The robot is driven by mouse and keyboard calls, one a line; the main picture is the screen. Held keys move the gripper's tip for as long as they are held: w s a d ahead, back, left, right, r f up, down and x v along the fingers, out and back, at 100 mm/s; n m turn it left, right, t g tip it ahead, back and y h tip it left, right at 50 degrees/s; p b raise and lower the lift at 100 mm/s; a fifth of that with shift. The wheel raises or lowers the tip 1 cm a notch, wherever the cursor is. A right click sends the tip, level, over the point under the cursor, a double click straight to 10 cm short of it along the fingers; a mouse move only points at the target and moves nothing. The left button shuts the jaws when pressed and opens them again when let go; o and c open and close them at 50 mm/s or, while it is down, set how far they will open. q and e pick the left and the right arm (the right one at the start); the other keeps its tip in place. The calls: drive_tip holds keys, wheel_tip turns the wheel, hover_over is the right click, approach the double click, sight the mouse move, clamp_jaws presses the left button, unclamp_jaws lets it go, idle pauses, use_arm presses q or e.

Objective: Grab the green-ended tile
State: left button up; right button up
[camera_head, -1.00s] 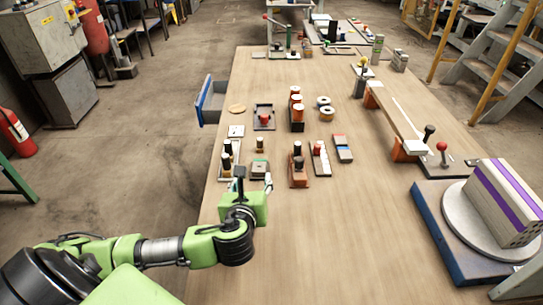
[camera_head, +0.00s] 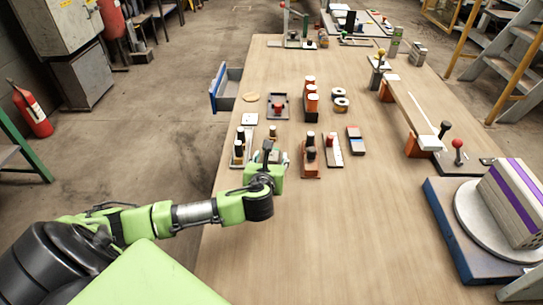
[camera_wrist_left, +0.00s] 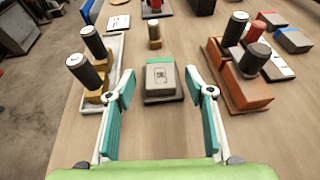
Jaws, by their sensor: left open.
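In the head view my left gripper (camera_head: 270,155) is above the table and largely hides this block. My right gripper is not in view.
On the wooden table (camera_head: 300,230), a tray with black-topped pegs (camera_wrist_left: 92,62) stands left of the block. An orange-brown block with dark pegs (camera_wrist_left: 240,90) stands to its right. A small peg (camera_wrist_left: 154,36) is behind it. The table's near middle is clear.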

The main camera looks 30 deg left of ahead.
sight(272, 156)
use_arm(q)
drive_tip(key=shift+x, duration=1)
drive_tip(key=c, duration=1.2)
drive_tip(key=shift+c, duration=0.2)
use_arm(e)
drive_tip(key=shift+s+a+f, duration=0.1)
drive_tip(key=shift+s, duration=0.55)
